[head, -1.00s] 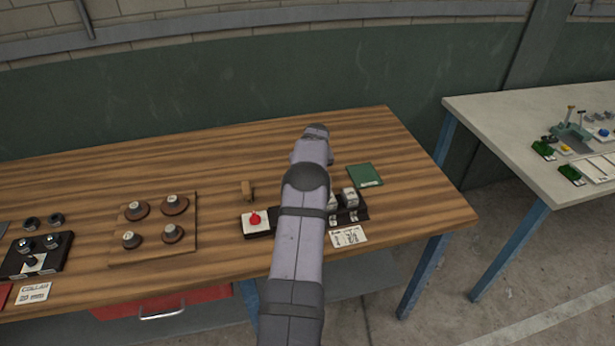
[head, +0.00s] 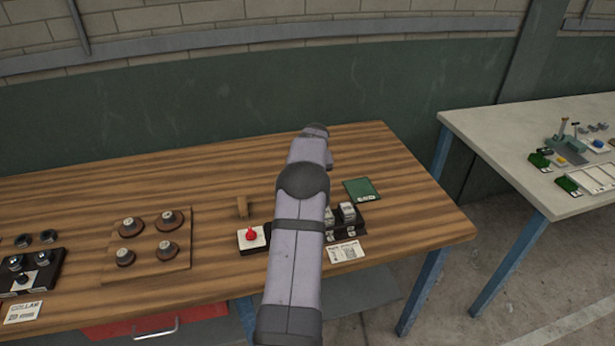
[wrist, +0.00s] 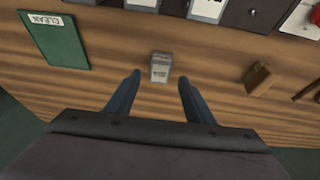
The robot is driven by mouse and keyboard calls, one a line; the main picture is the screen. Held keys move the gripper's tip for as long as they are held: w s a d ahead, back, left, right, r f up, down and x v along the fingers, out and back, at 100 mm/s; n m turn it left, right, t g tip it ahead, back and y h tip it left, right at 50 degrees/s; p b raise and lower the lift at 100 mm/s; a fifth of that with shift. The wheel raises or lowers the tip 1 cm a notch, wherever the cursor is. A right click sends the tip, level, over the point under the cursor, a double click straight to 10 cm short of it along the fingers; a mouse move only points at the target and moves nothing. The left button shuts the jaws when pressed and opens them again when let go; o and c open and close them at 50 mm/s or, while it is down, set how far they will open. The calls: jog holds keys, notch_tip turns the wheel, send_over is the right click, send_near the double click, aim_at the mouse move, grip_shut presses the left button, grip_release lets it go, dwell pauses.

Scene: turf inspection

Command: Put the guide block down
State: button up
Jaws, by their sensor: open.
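In the wrist view a small grey guide block (wrist: 160,67) with a pale label on its face appears to stand upright on the bare wooden table (wrist: 110,75). My gripper (wrist: 159,76) is open, one blue finger to each side of the block, with a visible gap between the block and each finger. In the head view my arm covers the gripper and the guide block.
A green mat marked CLEAN (wrist: 57,42) lies to the left. A dark rack (head: 353,223) holds similar grey blocks. A red button on a white base (head: 250,237) and a small wooden piece (wrist: 258,78) are nearby. A wooden board with several round knobs (head: 148,273) lies farther left.

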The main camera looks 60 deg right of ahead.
jog(key=b+v, duration=0.1)
jog(key=v, duration=0.5)
jog(key=shift+r, duration=0.3)
jog(key=w+a+n+y, duration=0.1)
jog(key=w+a, duration=0.4)
jog(key=a, duration=0.4)
jog(key=w+a+n+y, duration=0.1)
jog(key=w+a, duration=0.3)
jog(key=a, duration=0.5)
jog(key=a+n+g, duration=0.1)
jog(key=a+n, duration=0.2)
jog(key=a, duration=1.6)
jog(key=s+a+f+n+g, duration=0.1)
jog(key=s+a+f+n, duration=0.1)
jog(key=s+a, duration=0.6)
jog(key=s+a+f+n+g+y, duration=0.1)
jog(key=s+a+f+n, duration=0.1)
jog(key=s+a, duration=0.6)
jog(key=a, duration=0.3)
jog(key=shift+f, duration=0.3)
jog(key=shift+a+f+b, duration=0.1)
jog(key=shift+b, duration=0.25)
